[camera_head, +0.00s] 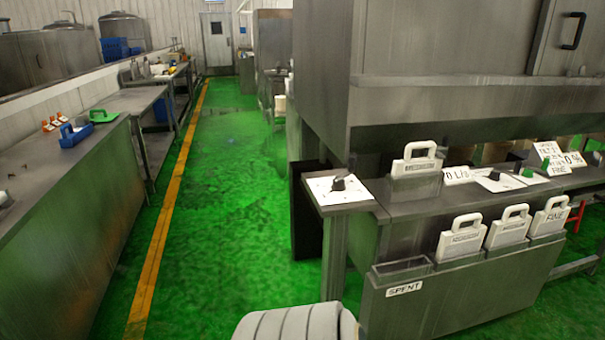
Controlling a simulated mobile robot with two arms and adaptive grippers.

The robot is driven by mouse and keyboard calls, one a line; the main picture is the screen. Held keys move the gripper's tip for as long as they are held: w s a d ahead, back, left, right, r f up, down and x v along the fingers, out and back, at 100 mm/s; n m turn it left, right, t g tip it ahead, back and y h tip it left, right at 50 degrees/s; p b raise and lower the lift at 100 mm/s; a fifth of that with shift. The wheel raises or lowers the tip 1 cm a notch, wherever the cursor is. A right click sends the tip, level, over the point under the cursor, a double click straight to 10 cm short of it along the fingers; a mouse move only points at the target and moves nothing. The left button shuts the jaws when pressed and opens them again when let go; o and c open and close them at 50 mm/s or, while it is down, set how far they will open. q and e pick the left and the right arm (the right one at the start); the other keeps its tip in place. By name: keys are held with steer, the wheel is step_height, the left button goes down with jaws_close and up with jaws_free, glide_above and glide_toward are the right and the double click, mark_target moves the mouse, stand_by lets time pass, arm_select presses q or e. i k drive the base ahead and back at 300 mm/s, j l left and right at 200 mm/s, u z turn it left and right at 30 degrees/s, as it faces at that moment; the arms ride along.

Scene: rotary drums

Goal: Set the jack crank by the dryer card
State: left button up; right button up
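A red handle-like part (576,216), which may be the jack crank, shows at the right edge beside the metal bench; its lower part is hard to make out. A white card with a black knob (339,186) lies on the near left corner of the bench. A sign reading "0 L/s" (457,175) and a card with several text lines (552,160) stand further right. I cannot tell which card is the dryer card; most print is too small to read. Neither gripper is in view.
White handled plates (460,238) sit in the bench's front rack beside a bin labelled "SPENT" (404,289); another plate (416,163) stands above. A large metal machine (440,50) rises behind. A counter with a blue holder (72,135) runs along the left. The green aisle (225,190) is clear.

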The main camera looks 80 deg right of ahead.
mark_target(338, 183)
steer(key=z, duration=3)
